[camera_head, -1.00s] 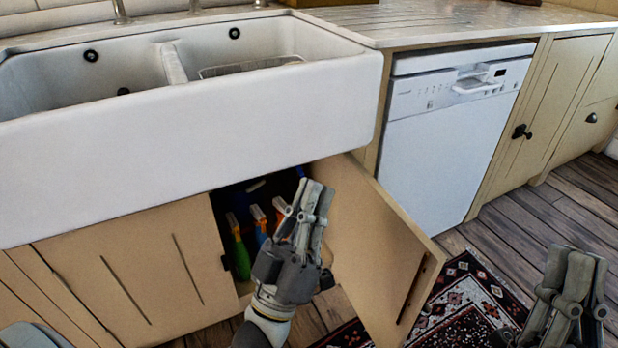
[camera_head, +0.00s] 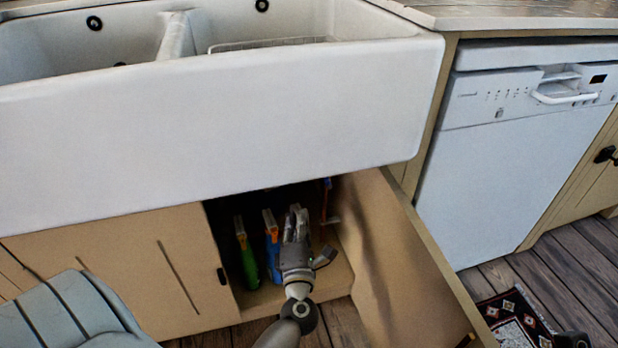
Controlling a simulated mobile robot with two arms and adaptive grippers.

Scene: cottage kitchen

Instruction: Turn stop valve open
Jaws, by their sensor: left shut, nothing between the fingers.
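My left gripper (camera_head: 297,212) is shut and empty, its fingers pointing into the open cupboard under the sink. A thin upright copper-coloured pipe (camera_head: 326,192) stands inside, right of my fingers and near the hinge side. It may carry the stop valve, but the valve handle is too small and dark to make out. I see no clear contact between my fingers and the pipe. My right gripper is not in view, apart from perhaps a dark bit at the bottom right edge.
A green bottle (camera_head: 245,255) and a blue bottle (camera_head: 272,248) with an orange top stand left of my gripper. The open cupboard door (camera_head: 405,265) bounds the right side. The white sink (camera_head: 220,130) overhangs the opening. A dishwasher (camera_head: 510,160) stands further right.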

